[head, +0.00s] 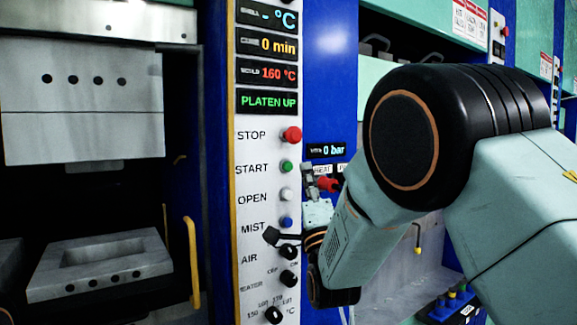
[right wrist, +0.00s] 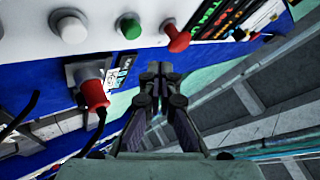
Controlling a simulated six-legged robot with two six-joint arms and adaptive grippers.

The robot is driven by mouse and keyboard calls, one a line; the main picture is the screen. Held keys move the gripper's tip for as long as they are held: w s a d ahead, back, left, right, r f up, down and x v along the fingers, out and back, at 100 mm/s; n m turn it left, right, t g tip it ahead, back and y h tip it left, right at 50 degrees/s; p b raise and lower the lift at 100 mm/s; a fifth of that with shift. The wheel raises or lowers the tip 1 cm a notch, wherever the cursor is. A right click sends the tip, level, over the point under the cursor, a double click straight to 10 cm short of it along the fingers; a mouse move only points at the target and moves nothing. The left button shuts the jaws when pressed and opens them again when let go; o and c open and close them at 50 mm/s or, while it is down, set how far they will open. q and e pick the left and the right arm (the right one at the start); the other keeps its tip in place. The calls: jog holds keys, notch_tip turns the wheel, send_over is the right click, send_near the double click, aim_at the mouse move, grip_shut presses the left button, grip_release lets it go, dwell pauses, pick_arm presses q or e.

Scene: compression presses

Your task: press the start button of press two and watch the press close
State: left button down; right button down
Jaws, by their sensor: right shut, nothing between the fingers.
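The press in front of me stands open: its upper platen (head: 82,100) is raised above the lower mould block (head: 100,265). Its display (head: 268,102) reads PLATEN UP. The green START button (head: 287,167) is on the white panel, below the red STOP button (head: 291,134); no press number is legible. My left gripper is not in view.
The white OPEN button (head: 286,194), blue MIST button (head: 286,222) and black knobs lie below START. A red connector (right wrist: 92,93) sticks out near my right fingers. A yellow handle (head: 193,262) stands beside the press opening. Another press is at the right, behind my arm.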

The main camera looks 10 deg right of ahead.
aim_at(288, 166)
jog(key=shift+w+a+b, duration=0.2)
jog(key=shift+w+a, duration=0.05)
jog(key=shift+w, duration=0.5)
jog(key=shift+w+a+b, duration=0.2)
jog(key=shift+w+a, duration=0.05)
jog(key=shift+w, duration=0.5)
jog(key=shift+d, duration=0.1)
jog(key=shift+w, duration=0.1)
jog(key=shift+w+b, duration=0.3)
jog(key=shift+b, duration=0.05)
